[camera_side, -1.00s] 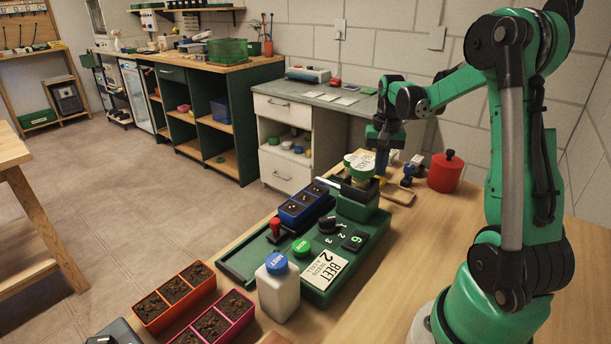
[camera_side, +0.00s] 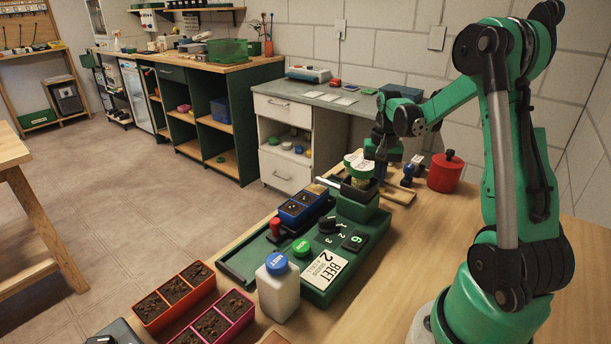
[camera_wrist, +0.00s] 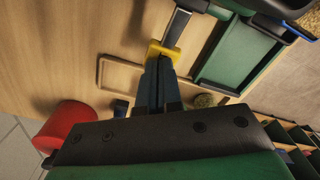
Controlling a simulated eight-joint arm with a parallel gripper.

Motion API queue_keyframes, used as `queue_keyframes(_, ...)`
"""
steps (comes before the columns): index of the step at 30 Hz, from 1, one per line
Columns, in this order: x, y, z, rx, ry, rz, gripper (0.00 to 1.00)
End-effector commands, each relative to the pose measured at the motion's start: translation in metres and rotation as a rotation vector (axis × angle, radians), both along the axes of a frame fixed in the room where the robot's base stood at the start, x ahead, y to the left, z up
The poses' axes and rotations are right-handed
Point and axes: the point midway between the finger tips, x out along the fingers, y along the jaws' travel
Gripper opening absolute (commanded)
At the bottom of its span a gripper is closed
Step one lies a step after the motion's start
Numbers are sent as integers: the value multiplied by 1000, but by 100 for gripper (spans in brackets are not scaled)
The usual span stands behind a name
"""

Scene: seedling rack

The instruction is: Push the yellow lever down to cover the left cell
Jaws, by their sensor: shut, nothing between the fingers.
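The yellow lever (camera_wrist: 163,52) shows in the wrist view as a small yellow piece at the end of a dark bar (camera_wrist: 177,28). My gripper (camera_wrist: 159,64) is shut and empty, its fingertips at the yellow piece, seemingly touching it. In the side view my gripper (camera_side: 382,168) is low behind the seed jar (camera_side: 359,168), and the lever is hidden there. The blue seedling tray (camera_side: 290,222) sits in the green seeder (camera_side: 318,277). A pale bar (camera_side: 328,184) lies by its far end. Two cells show clearly; I cannot tell whether the far one is covered.
A red canister (camera_side: 446,172) stands right of my gripper, also in the wrist view (camera_wrist: 70,126). A white bottle (camera_side: 278,288) and an orange soil tray (camera_side: 176,295) stand in front. The right bench is clear.

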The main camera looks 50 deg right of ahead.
Motion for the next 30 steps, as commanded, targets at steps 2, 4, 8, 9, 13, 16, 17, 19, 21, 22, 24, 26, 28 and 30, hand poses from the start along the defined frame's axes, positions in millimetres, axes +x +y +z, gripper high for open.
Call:
queue_keyframes(2,0,0,0,0,0,0,0)
queue_keyframes(4,0,0,0,-1,0,0,0)
queue_keyframes(8,0,0,4,-1,0,0,0)
queue_keyframes(9,0,0,6,0,0,0,0)
queue_keyframes(13,0,0,18,0,0,0,0)
queue_keyframes(16,0,0,27,0,0,0,0)
queue_keyframes(17,0,0,29,0,0,0,0)
queue_keyframes(19,0,0,36,0,0,0,0)
queue_keyframes(21,0,0,42,0,0,0,0)
queue_keyframes(22,0,0,44,0,0,0,0)
queue_keyframes(24,0,0,51,0,0,0,0)
queue_keyframes(26,0,0,56,0,0,0,0)
queue_keyframes(28,0,0,62,0,0,0,0)
queue_keyframes(30,0,0,68,0,0,0,0)
